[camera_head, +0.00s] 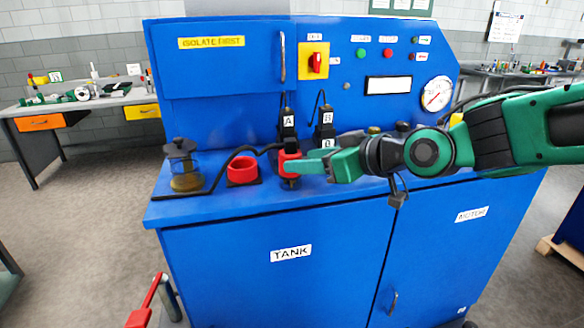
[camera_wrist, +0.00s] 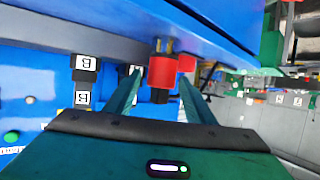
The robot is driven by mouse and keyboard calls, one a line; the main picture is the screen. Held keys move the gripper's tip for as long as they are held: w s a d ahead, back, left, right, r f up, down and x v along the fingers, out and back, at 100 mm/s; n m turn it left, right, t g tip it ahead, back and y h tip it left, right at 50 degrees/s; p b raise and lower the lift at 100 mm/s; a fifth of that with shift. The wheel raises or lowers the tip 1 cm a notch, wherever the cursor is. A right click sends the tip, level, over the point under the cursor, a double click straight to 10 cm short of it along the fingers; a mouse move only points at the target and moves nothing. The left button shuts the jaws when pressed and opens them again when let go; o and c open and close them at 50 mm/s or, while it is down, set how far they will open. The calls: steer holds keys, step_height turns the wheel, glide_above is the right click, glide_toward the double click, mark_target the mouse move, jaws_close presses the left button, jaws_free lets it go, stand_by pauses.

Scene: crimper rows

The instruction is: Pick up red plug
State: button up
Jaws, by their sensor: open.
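The red plug (camera_head: 289,164) is near the front of the blue bench's top, with a dark end above its red body and a black cable beside it. In the wrist view, the red plug (camera_wrist: 162,71) shows between my two fingers, with a brass-coloured end. My gripper (camera_head: 308,166) reaches in from the right, its fingertips at the plug. In the wrist view, my gripper (camera_wrist: 159,76) is open with one finger on each side of the plug. I cannot tell whether the fingers touch it.
Black plugs labelled A (camera_head: 288,122) and B (camera_head: 326,117) stand behind. The bench's front edge is close below the plug.

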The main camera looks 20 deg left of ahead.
steer(key=shift+x, duration=2.85)
steer(key=shift+s+a, duration=0.1)
steer(key=shift+s, duration=0.05)
steer(key=shift+c, duration=0.3)
steer(key=c, duration=1)
